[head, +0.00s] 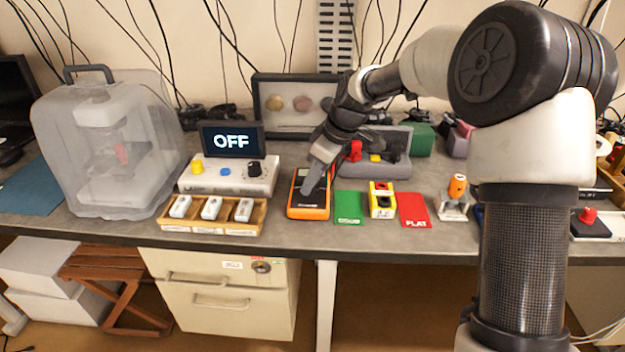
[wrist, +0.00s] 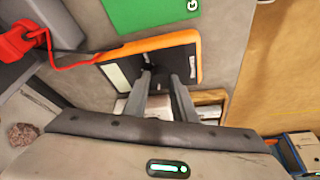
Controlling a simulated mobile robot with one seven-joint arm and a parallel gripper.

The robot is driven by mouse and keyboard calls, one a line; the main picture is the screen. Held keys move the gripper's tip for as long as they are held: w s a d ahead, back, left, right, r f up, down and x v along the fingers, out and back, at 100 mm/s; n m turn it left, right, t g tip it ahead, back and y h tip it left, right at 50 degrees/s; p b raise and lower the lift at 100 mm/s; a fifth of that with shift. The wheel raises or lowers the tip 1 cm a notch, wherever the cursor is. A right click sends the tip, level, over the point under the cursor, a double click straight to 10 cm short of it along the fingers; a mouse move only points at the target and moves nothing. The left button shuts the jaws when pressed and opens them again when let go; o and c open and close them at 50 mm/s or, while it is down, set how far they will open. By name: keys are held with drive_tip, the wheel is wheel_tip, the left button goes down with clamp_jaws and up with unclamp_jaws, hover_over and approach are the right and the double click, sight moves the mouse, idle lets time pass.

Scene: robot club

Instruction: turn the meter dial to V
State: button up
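The meter, with an orange case and dark face, lies on the bench near its front edge in the head view (head: 309,212). In the wrist view its orange rim (wrist: 188,42) and pale screen (wrist: 116,77) show. My gripper (head: 309,190) points down over the meter's face. In the wrist view my gripper's two fingers (wrist: 162,76) stand apart, with their tips at or just above the dark face. The dial is not clear in either view; the fingers and dark face obscure it. I cannot tell whether the fingers touch it.
A display reading OFF (head: 231,141) stands on a white control box (head: 228,187) left of the meter. A wooden tray (head: 181,224) with white blocks sits in front. Right are a green card (head: 348,207), a yellow block (head: 382,205) and a red card (head: 414,210).

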drive_tip(key=shift+c, duration=1.2)
drive_tip(key=shift+m, duration=0.4)
drive_tip(key=m, duration=0.1)
drive_tip(key=m+t, duration=0.1)
drive_tip(key=m, duration=0.1)
drive_tip(key=shift+s+a+m+t+h+b, duration=0.15)
drive_tip(key=shift+m+t+h+b, duration=0.15)
drive_tip(key=shift+h+b, duration=0.1)
drive_tip(key=shift+m+t+h, duration=0.4)
drive_tip(key=shift+m+h, duration=0.3)
drive_tip(key=shift+m, duration=1.5)
drive_tip(key=o, duration=1)
